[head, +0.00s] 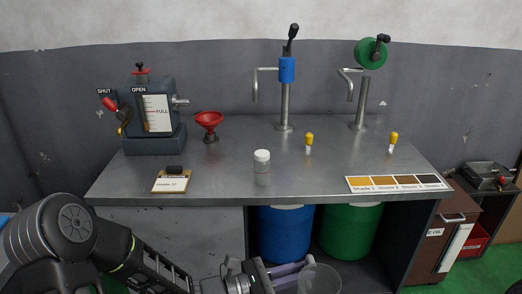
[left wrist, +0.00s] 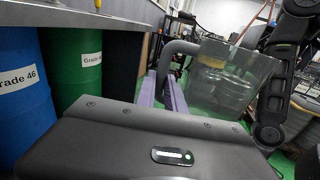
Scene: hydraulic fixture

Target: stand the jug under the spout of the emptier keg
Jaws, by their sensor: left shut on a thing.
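The clear jug (head: 320,280) is at the bottom of the head view, in front of the bench and below its top. My left gripper (head: 294,270) is shut on it; in the left wrist view its purple fingers (left wrist: 168,92) reach the grey handle of the jug (left wrist: 225,85). The blue keg (head: 284,232) and the green keg (head: 348,232) stand under the bench. Above them are a blue-bodied pump (head: 287,70) and a green pump (head: 370,54), each with a grey spout pointing down to the left. The fill levels inside the kegs are hidden. My right gripper is out of view.
The steel bench top (head: 225,170) holds a tester (head: 152,115), red funnel (head: 209,122), white-capped bottle (head: 262,168), two yellow-topped items, a clipboard (head: 171,180) and a shade card (head: 398,184). A brown cabinet (head: 440,235) stands right. Bench space around the spouts is mostly clear.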

